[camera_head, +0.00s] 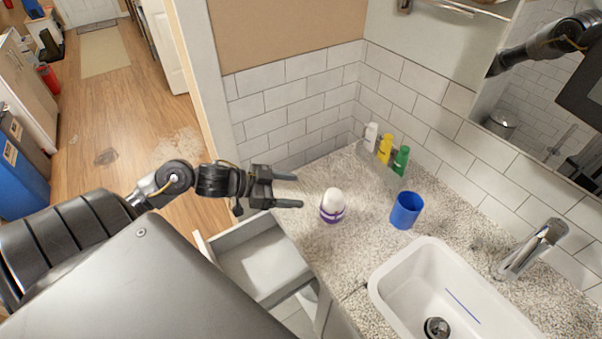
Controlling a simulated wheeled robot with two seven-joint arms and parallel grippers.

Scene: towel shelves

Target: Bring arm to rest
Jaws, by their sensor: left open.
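My left arm (165,182) reaches in from the left, bent low over the open drawer's side of the counter. My left gripper (298,191) is open and empty, with its two fingers pointing right. Its fingertips are near the counter's left edge, a little apart from a white and purple roll-on bottle (332,206) standing on the counter. My right gripper is not in view.
A blue cup (406,210) stands on the speckled counter (365,255) beside a white sink (385,284) and faucet (532,248). Several small bottles (384,149) stand at the back wall. A drawer (262,257) is open below. A mirror (545,95) hangs at right.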

